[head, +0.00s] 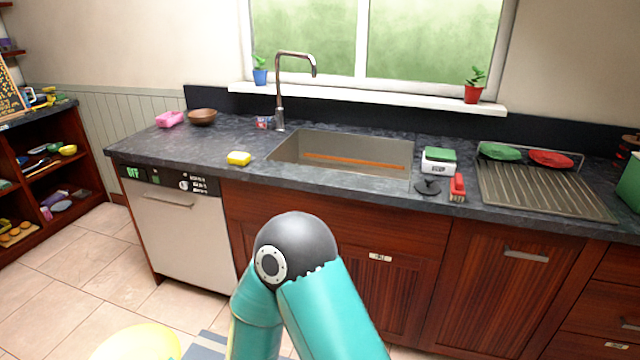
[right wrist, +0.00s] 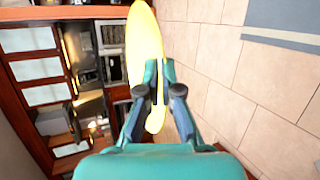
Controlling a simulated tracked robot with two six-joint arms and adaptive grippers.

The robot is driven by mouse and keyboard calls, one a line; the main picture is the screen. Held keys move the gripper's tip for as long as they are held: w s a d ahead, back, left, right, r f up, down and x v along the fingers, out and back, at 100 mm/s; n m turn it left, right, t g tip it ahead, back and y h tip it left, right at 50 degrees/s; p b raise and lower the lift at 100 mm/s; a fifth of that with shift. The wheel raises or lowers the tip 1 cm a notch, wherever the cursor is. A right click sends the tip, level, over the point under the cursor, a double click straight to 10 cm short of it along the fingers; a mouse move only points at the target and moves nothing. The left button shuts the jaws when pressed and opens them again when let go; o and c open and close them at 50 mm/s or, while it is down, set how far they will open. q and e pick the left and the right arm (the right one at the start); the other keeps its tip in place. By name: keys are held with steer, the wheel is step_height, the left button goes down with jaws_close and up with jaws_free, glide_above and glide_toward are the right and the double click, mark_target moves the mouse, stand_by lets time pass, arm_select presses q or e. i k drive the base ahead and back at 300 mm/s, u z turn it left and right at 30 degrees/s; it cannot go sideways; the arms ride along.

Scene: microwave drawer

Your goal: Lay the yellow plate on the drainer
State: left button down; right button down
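The yellow plate (right wrist: 145,42) shows as a narrow tilted shape in the right wrist view, between the fingers of my right gripper (right wrist: 159,88), which is shut on it. A yellow rounded surface (head: 135,343), apparently the same plate, is cut off by the bottom edge of the head view, low and left of my teal arm. The drainer (head: 545,192) is a ribbed metal tray on the counter right of the sink, far from the plate. A green dish (head: 500,152) and a red dish (head: 550,158) lie at its back. My left gripper is not in view.
The sink (head: 385,150) is set in the dark counter (head: 330,182), with a tall faucet (head: 280,85) behind it. A kitchen scale (head: 439,163) and a red item (head: 457,188) stand left of the drainer. The drainer's ribbed front is clear. A dishwasher (head: 180,232) is at left.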

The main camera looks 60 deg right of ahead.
mark_target(538, 185)
steer(key=z, duration=0.3)
steer(key=k, duration=0.5)
steer(key=z, duration=0.9)
